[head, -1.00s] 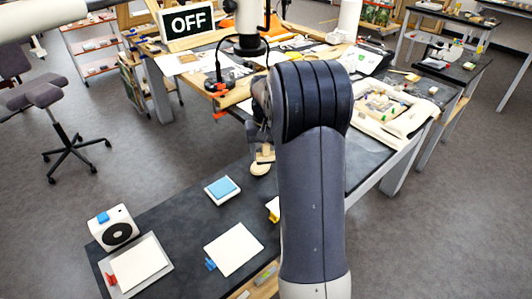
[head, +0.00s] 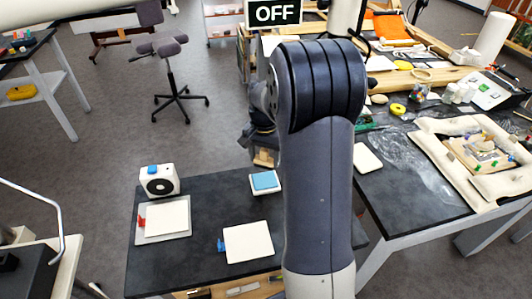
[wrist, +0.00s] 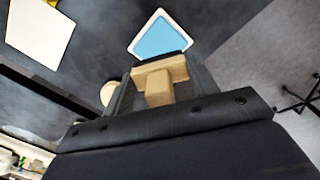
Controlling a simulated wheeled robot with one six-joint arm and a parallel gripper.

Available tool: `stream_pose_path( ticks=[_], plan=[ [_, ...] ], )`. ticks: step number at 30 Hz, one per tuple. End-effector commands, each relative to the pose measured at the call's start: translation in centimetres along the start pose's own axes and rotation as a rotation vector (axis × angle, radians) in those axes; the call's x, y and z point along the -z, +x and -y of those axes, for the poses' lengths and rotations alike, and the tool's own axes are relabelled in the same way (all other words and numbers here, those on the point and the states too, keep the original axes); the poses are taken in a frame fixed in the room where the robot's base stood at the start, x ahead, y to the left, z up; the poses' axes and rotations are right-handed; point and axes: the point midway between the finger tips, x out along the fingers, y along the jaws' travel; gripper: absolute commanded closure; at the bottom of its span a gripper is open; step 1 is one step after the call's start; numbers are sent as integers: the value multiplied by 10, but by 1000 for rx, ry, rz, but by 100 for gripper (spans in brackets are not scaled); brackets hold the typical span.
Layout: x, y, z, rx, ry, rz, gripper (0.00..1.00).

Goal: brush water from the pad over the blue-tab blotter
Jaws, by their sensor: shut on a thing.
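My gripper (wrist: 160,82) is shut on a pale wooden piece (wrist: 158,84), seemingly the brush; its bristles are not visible. In the head view my gripper (head: 263,148) is partly hidden by my arm, above the far edge of the dark bench. The blue pad (head: 264,181) lies in a white square tray just below it in the picture. The pad (wrist: 162,40) also shows just beyond the wooden piece in the wrist view; I cannot tell whether they touch. The blue-tab blotter (head: 249,242), a white sheet with a blue tab at its left, lies flat nearer me.
A red-tab blotter (head: 168,217) lies on a grey plate at the left. A white box with a black disc (head: 159,181) stands behind it. A cluttered bench (head: 410,185) stands at the right.

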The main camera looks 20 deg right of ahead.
Motion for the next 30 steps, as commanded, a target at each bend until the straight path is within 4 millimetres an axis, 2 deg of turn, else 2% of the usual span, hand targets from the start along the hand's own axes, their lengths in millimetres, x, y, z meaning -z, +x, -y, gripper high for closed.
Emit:
stream_pose_path(
  ticks=[16,30],
  plan=[
    [0,52,0,0,-2,1,63],
    [0,57,0,0,-2,0,63]
  ],
)
